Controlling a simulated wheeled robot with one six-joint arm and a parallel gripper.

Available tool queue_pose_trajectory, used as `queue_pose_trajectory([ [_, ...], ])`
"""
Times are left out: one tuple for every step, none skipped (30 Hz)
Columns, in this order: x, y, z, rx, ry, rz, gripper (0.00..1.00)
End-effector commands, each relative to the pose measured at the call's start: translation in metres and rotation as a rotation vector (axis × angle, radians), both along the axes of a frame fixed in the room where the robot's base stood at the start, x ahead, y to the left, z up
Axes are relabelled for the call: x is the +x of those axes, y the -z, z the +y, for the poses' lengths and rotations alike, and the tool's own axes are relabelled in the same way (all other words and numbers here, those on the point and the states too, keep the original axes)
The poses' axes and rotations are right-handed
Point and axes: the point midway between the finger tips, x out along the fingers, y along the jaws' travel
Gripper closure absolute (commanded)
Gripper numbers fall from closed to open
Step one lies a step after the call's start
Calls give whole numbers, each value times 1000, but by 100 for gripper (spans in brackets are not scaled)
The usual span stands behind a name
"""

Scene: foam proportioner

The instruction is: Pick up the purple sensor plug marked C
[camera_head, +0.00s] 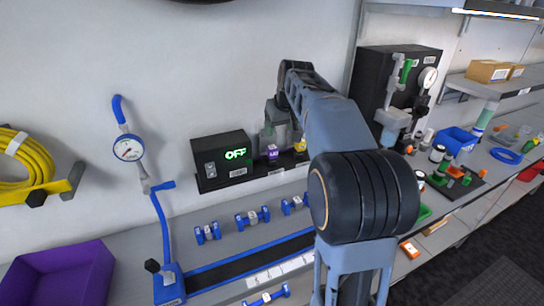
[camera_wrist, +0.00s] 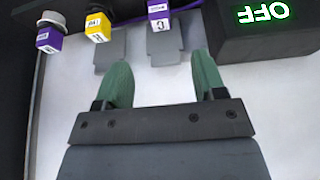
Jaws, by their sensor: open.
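In the wrist view a purple plug (camera_wrist: 158,13) with a white label reading C sits at the top edge, partly cut off. A purple plug (camera_head: 272,153) also shows in the head view beside the black OFF box; its label is too small to read. My gripper (camera_wrist: 160,62) has its two green fingers apart with nothing between them. The C plug is just beyond the fingertips, roughly in line with the gap. In the head view my gripper (camera_head: 273,133) is by the wall, above the purple plug, partly hidden by my arm.
The black box (camera_head: 223,158) with a green OFF display stands close by. A yellow plug (camera_wrist: 97,26) and another purple plug (camera_wrist: 49,38) are left of the C plug. Grey blocks (camera_wrist: 111,48) lie near the fingers. Blue fittings (camera_head: 207,232) stand on the bench below.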

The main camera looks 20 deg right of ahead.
Motion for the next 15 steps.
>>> queue_pose_trajectory([
  [5,5,-2,1,0,2,36],
  [8,9,-3,1,0,3,36],
  [11,16,-3,1,-2,3,36],
  [13,20,-4,1,-1,2,36],
  [16,25,-3,1,-3,3,36],
  [19,32,-3,1,-3,3,36],
  [21,37,-3,1,-3,3,36],
  [23,41,-3,1,-3,1,36],
  [26,47,-3,1,-3,1,36],
  [28,52,-3,1,-3,1,36],
  [29,55,-3,1,-3,2,36],
  [31,60,-3,1,-3,1,36],
  [33,62,-3,0,-2,-1,36],
  [34,65,-3,0,-2,-1,36],
  [35,68,-3,0,-2,-1,36],
])
